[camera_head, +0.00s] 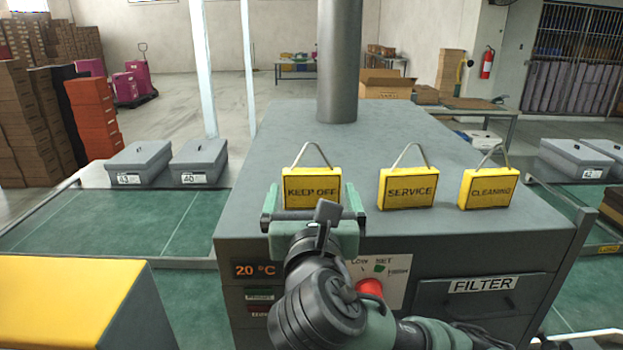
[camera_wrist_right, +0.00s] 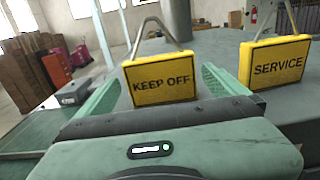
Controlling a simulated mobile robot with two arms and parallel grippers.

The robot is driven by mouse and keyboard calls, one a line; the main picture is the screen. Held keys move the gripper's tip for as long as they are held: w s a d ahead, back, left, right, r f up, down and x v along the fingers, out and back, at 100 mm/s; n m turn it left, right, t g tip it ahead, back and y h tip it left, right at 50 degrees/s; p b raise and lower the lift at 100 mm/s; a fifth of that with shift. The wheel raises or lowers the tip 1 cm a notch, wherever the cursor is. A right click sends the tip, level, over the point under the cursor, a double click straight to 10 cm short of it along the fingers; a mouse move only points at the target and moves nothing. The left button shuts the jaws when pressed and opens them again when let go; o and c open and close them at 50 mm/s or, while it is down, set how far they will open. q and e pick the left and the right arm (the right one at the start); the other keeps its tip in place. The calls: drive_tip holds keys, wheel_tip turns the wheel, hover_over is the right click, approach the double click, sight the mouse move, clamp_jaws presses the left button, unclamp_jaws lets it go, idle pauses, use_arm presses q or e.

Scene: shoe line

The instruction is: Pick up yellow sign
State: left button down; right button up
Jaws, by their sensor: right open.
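Three yellow signs with wire handles stand in a row on top of the grey machine (camera_head: 430,140). The KEEP OFF sign (camera_head: 312,188) is leftmost, the SERVICE sign (camera_head: 408,188) is in the middle and the CLEANING sign (camera_head: 487,188) is at the right. My right gripper (camera_head: 314,200) is open, with its fingers on either side of the KEEP OFF sign in the head view. In the right wrist view the KEEP OFF sign (camera_wrist_right: 160,80) is straight ahead between the green fingers, and the SERVICE sign (camera_wrist_right: 278,65) is to the right. I cannot tell whether the fingers touch it. My left gripper is not in view.
A grey column (camera_head: 338,60) rises from the machine behind the signs. The machine's front has a red button (camera_head: 369,287) and a FILTER drawer (camera_head: 480,298). Grey bins (camera_head: 140,163) stand on the left conveyor. A yellow block (camera_head: 75,300) is at the lower left.

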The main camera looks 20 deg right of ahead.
sight(312, 169)
drive_tip(key=shift+w+d+r, duration=0.15)
drive_tip(key=shift+w+d, duration=0.05)
drive_tip(key=shift+w, duration=0.4)
drive_tip(key=p+x, duration=0.1)
drive_tip(key=x, duration=0.1)
drive_tip(key=r+x, duration=0.1)
drive_tip(key=x, duration=0.2)
drive_tip(key=shift+w+d+p, duration=0.1)
drive_tip(key=shift+w+p, duration=0.05)
drive_tip(key=shift+p, duration=0.2)
drive_tip(key=shift+w+d, duration=0.15)
drive_tip(key=shift+w, duration=0.35)
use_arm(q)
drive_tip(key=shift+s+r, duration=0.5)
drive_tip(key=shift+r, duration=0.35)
use_arm(e)
drive_tip(key=c, duration=1.1)
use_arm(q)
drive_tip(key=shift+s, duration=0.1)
use_arm(e)
drive_tip(key=shift+r, duration=0.1)
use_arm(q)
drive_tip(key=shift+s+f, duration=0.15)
use_arm(e)
wheel_tip(312, 169, up, 20)
